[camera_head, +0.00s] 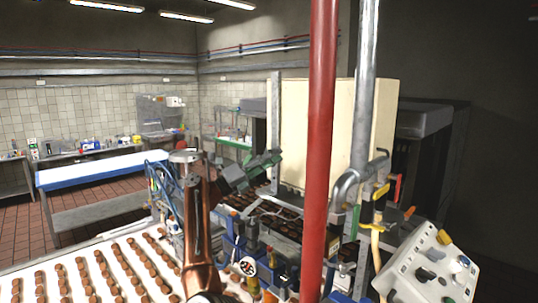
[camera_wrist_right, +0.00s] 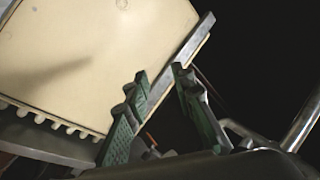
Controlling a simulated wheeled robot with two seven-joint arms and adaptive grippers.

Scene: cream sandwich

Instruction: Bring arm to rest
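My right arm rises from the bottom middle of the head view. Its gripper (camera_head: 270,160) has green-faced fingers and is held up in front of the large cream panel of the machine (camera_head: 342,130). The cream panel (camera_wrist_right: 90,55) fills the upper left of that view behind the fingers. I cannot tell how close the fingers are to it. My left gripper is not in view.
A red post (camera_head: 319,150) and a grey pipe (camera_head: 364,90) stand right of the gripper. A white conveyor (camera_head: 110,262) with rows of brown pieces lies at lower left. A control box (camera_head: 432,268) is at lower right. A blue-edged table (camera_head: 105,165) stands farther back.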

